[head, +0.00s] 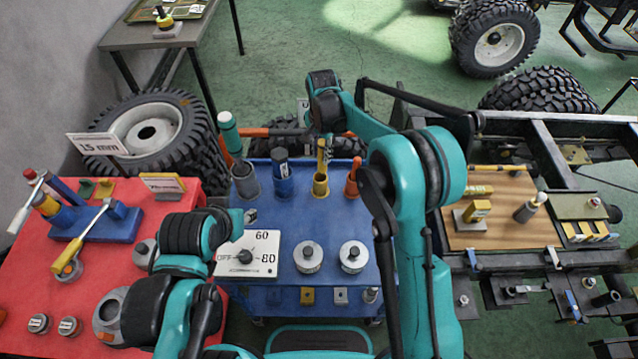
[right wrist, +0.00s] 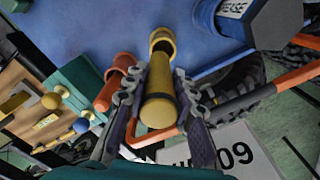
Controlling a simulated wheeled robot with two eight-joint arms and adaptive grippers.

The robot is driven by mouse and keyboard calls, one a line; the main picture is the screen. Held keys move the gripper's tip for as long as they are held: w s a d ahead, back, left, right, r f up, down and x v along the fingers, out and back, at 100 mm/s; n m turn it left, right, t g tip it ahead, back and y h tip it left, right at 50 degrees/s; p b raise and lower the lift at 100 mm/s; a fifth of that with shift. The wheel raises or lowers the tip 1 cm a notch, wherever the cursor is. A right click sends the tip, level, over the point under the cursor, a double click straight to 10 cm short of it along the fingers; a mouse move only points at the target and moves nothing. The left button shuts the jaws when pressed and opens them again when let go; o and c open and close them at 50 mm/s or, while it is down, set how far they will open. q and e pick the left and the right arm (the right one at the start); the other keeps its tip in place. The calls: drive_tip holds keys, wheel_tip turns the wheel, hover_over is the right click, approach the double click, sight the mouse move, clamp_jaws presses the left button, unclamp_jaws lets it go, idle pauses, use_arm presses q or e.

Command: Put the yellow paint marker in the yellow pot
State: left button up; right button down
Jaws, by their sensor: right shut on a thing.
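The yellow paint marker (right wrist: 158,108) is upright between the two fingers of my right gripper (right wrist: 158,88), which is shut on it. In the head view the right gripper (head: 324,135) is above the back of the blue cart, with the yellow marker (head: 321,152) below it. The yellow pot (head: 320,186) stands directly under the marker; its rim also shows in the right wrist view (right wrist: 162,37). The marker's lower end overlaps the pot opening; I cannot tell whether it is inside.
A blue pot (head: 283,180), a grey pot with a green marker (head: 229,130) and an orange pot (head: 352,180) stand beside the yellow pot. A dial box (head: 245,254) and two round weights (head: 308,257) sit in front. A red table (head: 20,285) is left.

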sight(319, 164)
drive_tip(key=f, duration=0.2)
drive_tip(key=f+b, duration=0.1)
drive_tip(key=f, duration=0.2)
drive_tip(key=shift+w+a+f, duration=0.15)
drive_tip(key=shift+a+f, duration=0.2)
drive_tip(key=shift+f, duration=0.05)
wheel_tip(319, 164, down, 4)
drive_tip(key=shift+f+b, duration=0.15)
drive_tip(key=shift+b, duration=0.4)
drive_tip(key=shift+f, duration=0.1)
drive_tip(key=c, duration=1.3)
unclamp_jaws()
drive_tip(key=shift+o, duration=0.2)
